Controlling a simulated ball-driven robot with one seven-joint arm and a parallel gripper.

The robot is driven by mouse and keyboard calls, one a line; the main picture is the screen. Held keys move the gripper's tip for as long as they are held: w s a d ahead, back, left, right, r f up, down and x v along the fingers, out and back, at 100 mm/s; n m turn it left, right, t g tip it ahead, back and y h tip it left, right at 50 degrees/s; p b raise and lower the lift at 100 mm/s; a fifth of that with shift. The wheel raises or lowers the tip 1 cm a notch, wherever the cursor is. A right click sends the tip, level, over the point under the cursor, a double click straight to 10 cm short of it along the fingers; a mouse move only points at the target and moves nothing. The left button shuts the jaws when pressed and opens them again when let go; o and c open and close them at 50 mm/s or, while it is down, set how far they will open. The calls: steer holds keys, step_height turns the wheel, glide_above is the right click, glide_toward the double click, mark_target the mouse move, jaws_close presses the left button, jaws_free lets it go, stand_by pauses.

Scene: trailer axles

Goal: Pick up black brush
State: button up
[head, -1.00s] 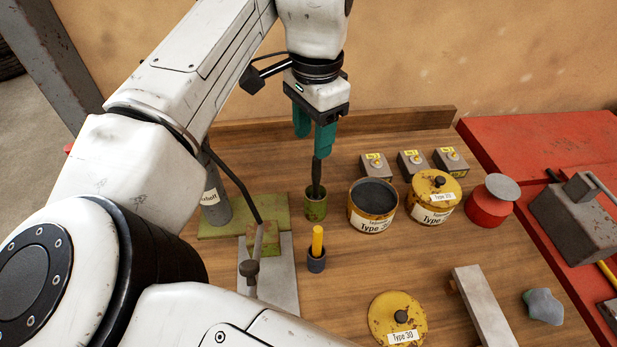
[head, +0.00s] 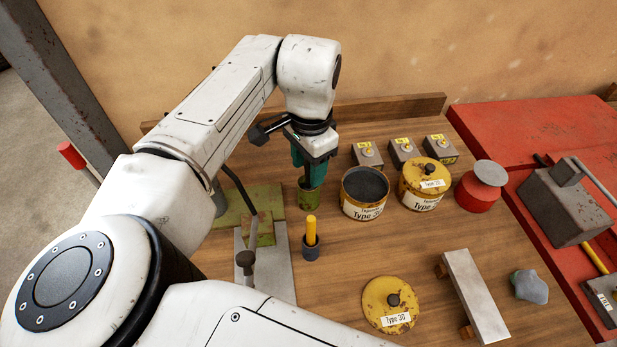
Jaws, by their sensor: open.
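A green cup (head: 310,201) stands on the wooden bench, left of the open yellow tin. My gripper (head: 308,171), with green fingers, is right above this cup, pointing down and open. The black brush stands upright in the cup. Only a small dark part of it (head: 305,183) shows between the fingers and the cup rim; the rest is hidden by the fingers and the cup. I cannot tell whether the fingers touch it.
A small dark cup with a yellow stick (head: 311,229) stands in front. An open tin (head: 365,207) and a lidded tin (head: 425,200) stand to the right. A loose yellow lid (head: 391,320) and a grey bar (head: 474,297) lie nearer. Small grey boxes (head: 403,152) stand behind.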

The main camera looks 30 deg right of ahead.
steer(key=shift+c, duration=0.3)
jaws_close()
steer(key=shift+r, duration=0.1)
